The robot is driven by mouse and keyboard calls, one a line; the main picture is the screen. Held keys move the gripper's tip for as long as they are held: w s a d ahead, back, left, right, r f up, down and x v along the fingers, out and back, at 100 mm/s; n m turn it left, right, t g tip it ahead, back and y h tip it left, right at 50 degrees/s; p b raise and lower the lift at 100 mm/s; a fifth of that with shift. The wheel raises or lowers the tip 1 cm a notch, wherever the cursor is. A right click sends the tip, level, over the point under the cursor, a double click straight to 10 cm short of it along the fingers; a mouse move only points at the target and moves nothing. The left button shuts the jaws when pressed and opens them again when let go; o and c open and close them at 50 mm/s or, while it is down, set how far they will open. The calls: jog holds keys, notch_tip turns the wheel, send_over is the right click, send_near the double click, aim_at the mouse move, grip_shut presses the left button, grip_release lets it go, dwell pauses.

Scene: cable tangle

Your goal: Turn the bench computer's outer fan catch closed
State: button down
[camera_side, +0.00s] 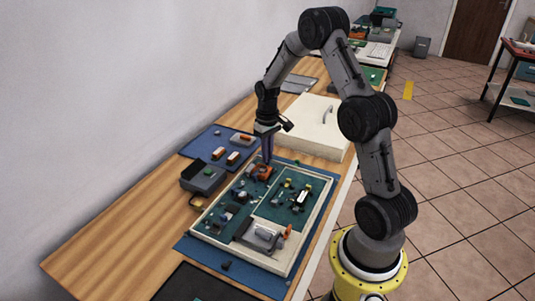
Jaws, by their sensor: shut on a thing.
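The bench computer (223,239) is an open, cream-rimmed tray with a dark green board and small parts, lying on a blue mat. My gripper (267,160) points down at the tray's far end. Its fingers are shut on a small orange part (262,173) there, which looks like a fan catch. The fingers hide some of this part, and its turn angle is too small to tell. Another orange part (287,232) sits near the tray's near right side, beside a grey metal unit (262,235).
A grey box (203,179) and a blue mat with small parts (213,141) lie left of the tray. A large cream case (309,122) with a handle stands behind it. A dark mat (200,284) lies in front. Bare wood is free at the near left.

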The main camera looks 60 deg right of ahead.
jog(key=m, duration=1.3)
jog(key=shift+r+m, duration=0.1)
jog(key=shift+m, duration=0.3)
dwell(0.3)
jog(key=c, duration=0.9)
grip_release()
jog(key=shift+c, duration=0.2)
notch_tip(320, 180, up, 14)
